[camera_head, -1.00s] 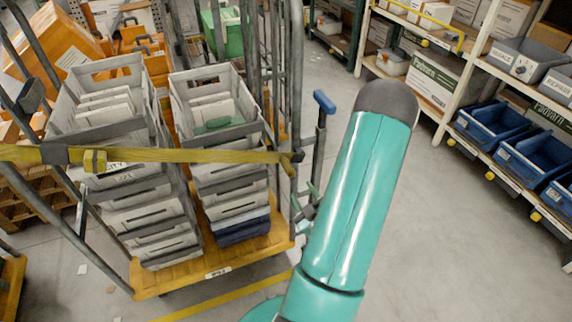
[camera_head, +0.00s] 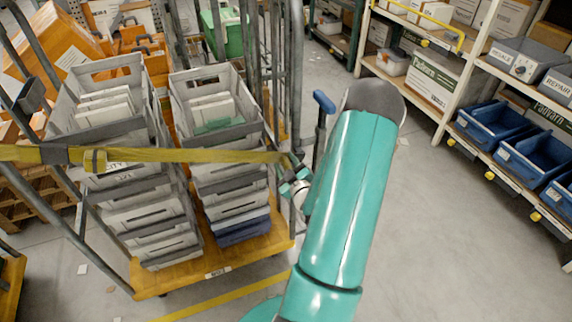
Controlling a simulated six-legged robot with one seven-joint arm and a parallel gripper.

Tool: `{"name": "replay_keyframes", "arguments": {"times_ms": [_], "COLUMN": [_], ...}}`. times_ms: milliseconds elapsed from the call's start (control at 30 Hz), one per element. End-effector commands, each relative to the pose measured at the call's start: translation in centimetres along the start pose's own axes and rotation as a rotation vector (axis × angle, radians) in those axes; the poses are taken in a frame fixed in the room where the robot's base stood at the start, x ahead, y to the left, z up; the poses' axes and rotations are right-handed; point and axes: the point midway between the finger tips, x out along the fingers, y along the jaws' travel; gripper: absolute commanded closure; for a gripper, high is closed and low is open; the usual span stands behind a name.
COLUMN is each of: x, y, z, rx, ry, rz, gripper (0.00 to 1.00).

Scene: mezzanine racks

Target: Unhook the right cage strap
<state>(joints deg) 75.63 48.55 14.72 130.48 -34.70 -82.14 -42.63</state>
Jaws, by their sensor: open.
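A yellow strap (camera_head: 200,156) runs across the front of the wheeled cage, from the left edge of the view to the cage's right post. A buckle (camera_head: 95,160) sits on its left part. The strap's right end is at the post, where my gripper (camera_head: 290,174) now is, partly in front of it. My gripper is open, its teal fingers close to the strap end; I cannot tell if they touch it. The hook itself is hidden. My teal arm covers the area right of the post.
Grey crates (camera_head: 215,130) stand stacked on the cage's orange base (camera_head: 180,277). A blue-topped lever (camera_head: 324,102) stands right of the cage. Shelving with blue bins (camera_head: 535,155) is at the right.

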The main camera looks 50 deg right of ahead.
Motion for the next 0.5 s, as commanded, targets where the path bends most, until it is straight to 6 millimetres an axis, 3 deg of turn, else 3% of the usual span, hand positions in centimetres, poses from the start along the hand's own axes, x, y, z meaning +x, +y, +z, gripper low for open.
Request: {"name": "replay_keyframes", "arguments": {"times_ms": [167,400,500], "x": [-0.01,-0.03,-0.03], "y": [0.00,0.01,0.01], "z": [-0.01,-0.01,-0.01], "rx": [0.000,0.000,0.000], "ry": [0.000,0.000,0.000], "rz": [0.000,0.000,0.000], "gripper": [0.56,1.00,1.00]}}
